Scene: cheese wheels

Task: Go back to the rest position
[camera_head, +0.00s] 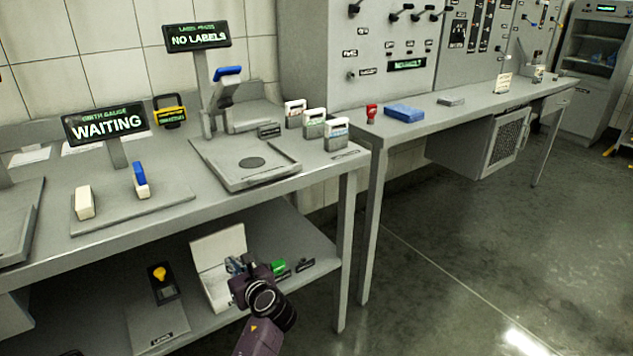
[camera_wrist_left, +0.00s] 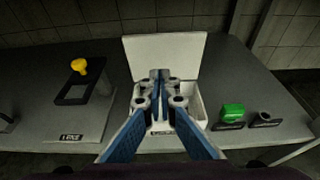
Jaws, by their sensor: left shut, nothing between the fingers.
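My left gripper (camera_head: 238,266) is in front of the lower shelf, at an open white box (camera_head: 219,243) whose lid stands up at the back. In the left wrist view the gripper (camera_wrist_left: 160,78) is shut and empty, its fingers over the front of the box (camera_wrist_left: 165,52). The fingers hide much of the inside of the box. My right gripper shows in neither view.
The lower shelf (camera_head: 292,235) also holds a green object (camera_head: 278,267) and a yellow-knobbed item (camera_head: 160,273). Above is a worktop with a "WAITING" display (camera_head: 106,123) and a "NO LABELS" display (camera_head: 197,37). The floor (camera_head: 480,240) at right is clear.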

